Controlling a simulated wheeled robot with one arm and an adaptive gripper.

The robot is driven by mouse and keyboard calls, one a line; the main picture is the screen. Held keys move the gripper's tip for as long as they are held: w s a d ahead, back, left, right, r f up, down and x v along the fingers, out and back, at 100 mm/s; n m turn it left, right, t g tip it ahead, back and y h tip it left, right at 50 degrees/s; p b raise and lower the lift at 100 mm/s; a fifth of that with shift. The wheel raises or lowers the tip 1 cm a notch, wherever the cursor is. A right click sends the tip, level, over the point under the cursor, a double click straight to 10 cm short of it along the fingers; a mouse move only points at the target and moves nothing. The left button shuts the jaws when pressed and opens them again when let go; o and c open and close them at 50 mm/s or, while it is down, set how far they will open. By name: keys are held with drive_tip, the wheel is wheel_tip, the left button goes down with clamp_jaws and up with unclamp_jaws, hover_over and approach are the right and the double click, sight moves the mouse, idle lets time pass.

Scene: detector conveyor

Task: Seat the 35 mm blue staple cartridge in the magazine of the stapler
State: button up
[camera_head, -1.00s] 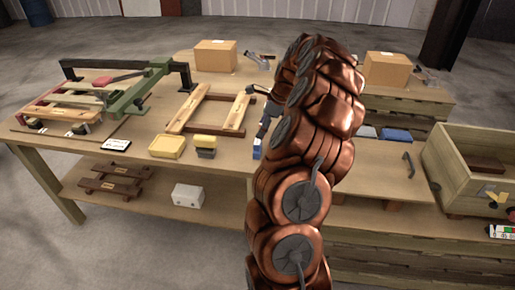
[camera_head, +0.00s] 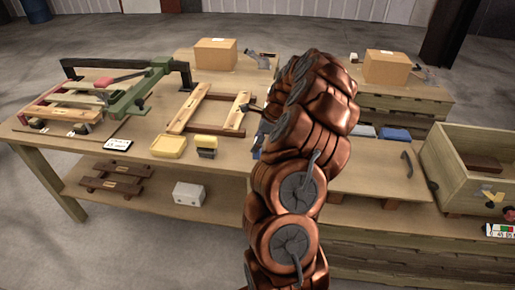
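My gripper (camera_head: 264,127) shows only as a dark sliver at the left edge of my copper-coloured arm, above the front part of the main table. The arm hides most of it, so its fingers and anything between them cannot be made out. A small blue thing (camera_head: 257,149) shows just below it, partly behind the arm; I cannot tell whether it is the staple cartridge or whether the gripper touches it. A grey tool that may be a stapler (camera_head: 260,60) lies beside a cardboard box at the back; a similar tool (camera_head: 424,74) lies at the right. No magazine can be made out.
A wooden frame (camera_head: 179,122), yellow tray (camera_head: 168,146) and yellow-topped dark block (camera_head: 206,146) lie left of my arm. A green clamp frame (camera_head: 140,93) fills the table's left. A blue box (camera_head: 394,134) and wooden crate (camera_head: 462,194) are at the right.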

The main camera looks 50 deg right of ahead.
drive_tip(key=c, duration=1)
drive_tip(key=shift+r, duration=0.15)
